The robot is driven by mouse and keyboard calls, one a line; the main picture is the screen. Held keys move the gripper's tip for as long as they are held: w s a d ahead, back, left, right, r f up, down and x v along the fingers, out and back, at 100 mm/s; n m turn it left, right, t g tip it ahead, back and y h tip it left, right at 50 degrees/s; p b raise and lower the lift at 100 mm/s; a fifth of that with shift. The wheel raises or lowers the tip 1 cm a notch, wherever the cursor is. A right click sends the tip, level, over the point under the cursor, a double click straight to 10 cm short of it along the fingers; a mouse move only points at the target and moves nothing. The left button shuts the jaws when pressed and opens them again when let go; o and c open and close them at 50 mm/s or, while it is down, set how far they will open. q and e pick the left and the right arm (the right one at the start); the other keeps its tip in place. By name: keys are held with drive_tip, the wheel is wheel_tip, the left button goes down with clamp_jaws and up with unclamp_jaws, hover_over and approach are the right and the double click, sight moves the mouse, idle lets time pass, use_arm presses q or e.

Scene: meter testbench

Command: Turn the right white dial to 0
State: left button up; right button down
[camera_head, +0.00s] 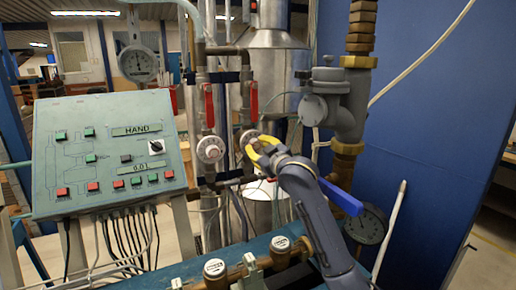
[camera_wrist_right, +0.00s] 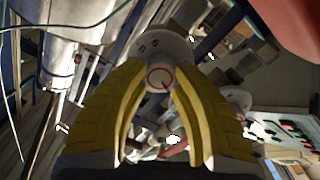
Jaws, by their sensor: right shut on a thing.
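The right white dial (camera_head: 247,137) sits on the right-hand vertical pipe, below a red lever. My right gripper (camera_head: 257,147), with yellow fingers, reaches it from the front right and is shut on it, covering part of its face. In the right wrist view the dial (camera_wrist_right: 158,48) shows between the two yellow fingers, with a red ring on its round centre. Its scale is too small to read. The left white dial (camera_head: 210,149) is uncovered, just left of my gripper. My left gripper is not in view.
A green control panel (camera_head: 105,148) with buttons stands at the left. Red levers (camera_head: 254,101) hang above the dials. A blue lever handle (camera_head: 341,197) and a round gauge (camera_head: 366,224) are close to my right arm. A blue wall (camera_head: 430,130) fills the right.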

drive_tip(key=shift+n, duration=0.6)
drive_tip(key=c, duration=0.9)
unclamp_jaws()
